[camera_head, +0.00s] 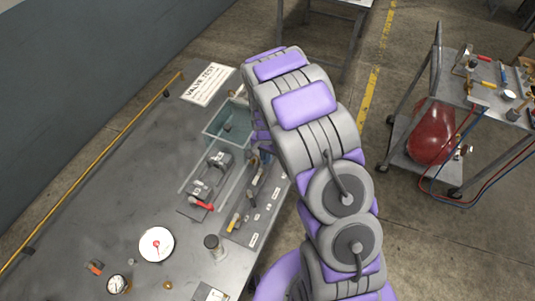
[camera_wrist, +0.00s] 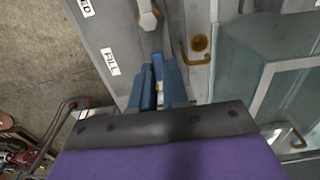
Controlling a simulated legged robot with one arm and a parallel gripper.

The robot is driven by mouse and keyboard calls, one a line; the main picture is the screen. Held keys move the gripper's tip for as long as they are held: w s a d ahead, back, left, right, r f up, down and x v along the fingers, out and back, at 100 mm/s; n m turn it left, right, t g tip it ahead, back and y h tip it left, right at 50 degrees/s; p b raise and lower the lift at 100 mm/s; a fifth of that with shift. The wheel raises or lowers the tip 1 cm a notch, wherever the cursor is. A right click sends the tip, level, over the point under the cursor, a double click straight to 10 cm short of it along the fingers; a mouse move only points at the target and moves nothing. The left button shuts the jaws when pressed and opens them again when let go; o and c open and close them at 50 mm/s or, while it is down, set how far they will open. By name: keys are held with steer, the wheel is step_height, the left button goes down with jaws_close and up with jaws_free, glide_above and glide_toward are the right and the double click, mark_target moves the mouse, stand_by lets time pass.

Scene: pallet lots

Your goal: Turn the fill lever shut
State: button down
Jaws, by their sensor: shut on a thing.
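The FILL label (camera_wrist: 110,62) is on the grey valve panel (camera_wrist: 125,88) in the wrist view. My gripper (camera_wrist: 161,72) is beside this label, its narrow blue fingers close together and shut on the fill lever. Only a thin part of the lever (camera_wrist: 159,68) shows between the fingers; most of it is hidden, and its exact angle cannot be told. In the head view, my arm covers the gripper and the far end of the valve panel (camera_head: 241,238).
A clear-walled water tank (camera_head: 226,124) stands close to the panel. A brass hook-shaped fitting (camera_wrist: 197,57) is right of the fingers. A red-handled lever (camera_head: 202,205), a yellow-handled lever (camera_head: 233,222) and a round gauge (camera_head: 156,244) are on the bench. A cart (camera_head: 400,135) stands at right.

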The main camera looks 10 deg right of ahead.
stand_by(0.4)
steer(key=c, duration=1.1)
jaws_free()
